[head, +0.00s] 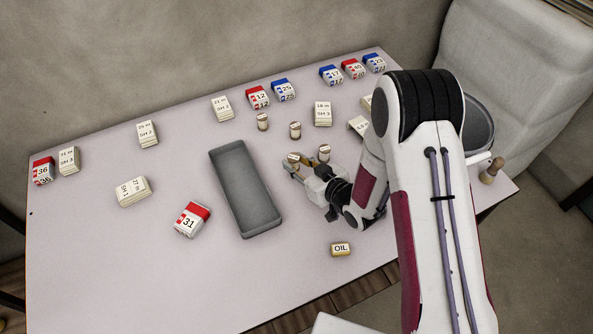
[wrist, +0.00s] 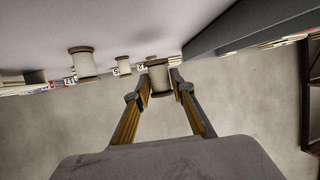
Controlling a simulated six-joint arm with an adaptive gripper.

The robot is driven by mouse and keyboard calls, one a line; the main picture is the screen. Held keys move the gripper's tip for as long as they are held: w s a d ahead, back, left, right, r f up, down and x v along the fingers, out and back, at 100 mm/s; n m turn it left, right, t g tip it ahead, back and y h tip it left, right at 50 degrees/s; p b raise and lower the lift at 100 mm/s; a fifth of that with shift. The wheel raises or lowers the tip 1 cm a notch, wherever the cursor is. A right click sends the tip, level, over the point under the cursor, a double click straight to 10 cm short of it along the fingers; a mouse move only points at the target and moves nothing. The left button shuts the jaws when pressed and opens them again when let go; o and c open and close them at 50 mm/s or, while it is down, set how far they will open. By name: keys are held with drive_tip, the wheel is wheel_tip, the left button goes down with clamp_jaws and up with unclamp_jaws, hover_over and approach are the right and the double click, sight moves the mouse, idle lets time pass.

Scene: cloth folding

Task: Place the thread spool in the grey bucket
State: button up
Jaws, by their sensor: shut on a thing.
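My gripper (head: 296,168) is shut on a thread spool (head: 293,158), just right of the long grey tray. In the wrist view the held spool (wrist: 158,78), pale with brown ends, sits between my fingertips (wrist: 158,84). Three other spools stand on the table: one (head: 262,122) at the tray's far end, one (head: 295,130) behind my gripper, and one (head: 324,152) close to its right. A dark grey round container (head: 480,122), which looks like the bucket, stands at the right, partly hidden by my arm.
The long dark grey tray (head: 226,163) lies empty mid-table. Number-labelled boxes, such as the red-and-white one (head: 192,218), and cream packs (head: 133,190) lie around. A wooden stamp-like object (head: 491,171) stands at right.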

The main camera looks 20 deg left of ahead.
drive_tip(key=shift+f, duration=1.95)
drive_tip(key=shift+f, duration=0.15)
drive_tip(key=o, duration=1)
drive_tip(key=shift+c, duration=0.2)
drive_tip(key=shift+v, duration=6.05)
drive_tip(key=shift+w+r, duration=0.15)
drive_tip(key=shift+r, duration=0.05)
